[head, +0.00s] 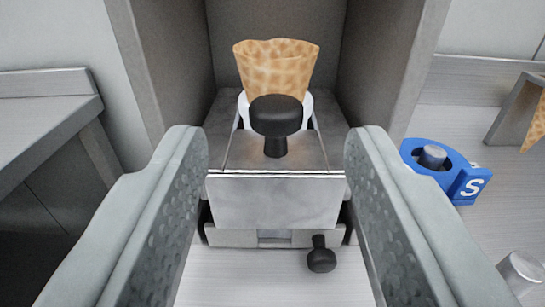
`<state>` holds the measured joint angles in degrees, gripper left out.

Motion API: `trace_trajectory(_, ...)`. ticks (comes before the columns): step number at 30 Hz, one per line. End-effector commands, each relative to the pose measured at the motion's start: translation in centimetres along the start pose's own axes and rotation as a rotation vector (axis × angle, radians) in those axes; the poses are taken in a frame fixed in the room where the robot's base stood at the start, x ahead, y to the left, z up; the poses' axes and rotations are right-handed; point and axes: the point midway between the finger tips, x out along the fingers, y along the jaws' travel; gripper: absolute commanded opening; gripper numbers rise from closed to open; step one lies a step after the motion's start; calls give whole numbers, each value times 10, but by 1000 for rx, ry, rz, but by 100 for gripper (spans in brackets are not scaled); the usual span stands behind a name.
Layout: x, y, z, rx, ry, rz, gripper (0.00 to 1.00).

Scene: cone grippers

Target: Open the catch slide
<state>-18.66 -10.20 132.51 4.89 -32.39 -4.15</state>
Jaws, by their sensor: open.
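The catch slide (273,203) is a metal plate with a bent-down front face, lying in a grey recess. A black knob (276,116) stands upright on its top. A waffle cone (275,66) stands behind the knob in a white holder (307,108). My gripper (276,150) is open and empty, with one finger on each side of the slide and the knob between them in the picture. I cannot tell whether the fingers touch anything.
A smaller black knob (321,255) sits low in front of the slide. A blue ring-shaped part marked S (447,170) lies at the right, around a metal post. Another cone (537,122) is partly in view at the right edge. A grey counter (45,120) is at the left.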

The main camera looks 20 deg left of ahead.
Motion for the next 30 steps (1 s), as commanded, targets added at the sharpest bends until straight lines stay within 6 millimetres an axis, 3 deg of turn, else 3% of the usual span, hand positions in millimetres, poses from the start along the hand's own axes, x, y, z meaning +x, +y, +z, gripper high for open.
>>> trace_trajectory(2, 0, 0, 14, 0, -3, 0, 45)
trace_trajectory(18, 66, 0, 11, 0, 0, 0, 45)
trace_trajectory(30, 75, 0, 11, 0, 0, 0, 45)
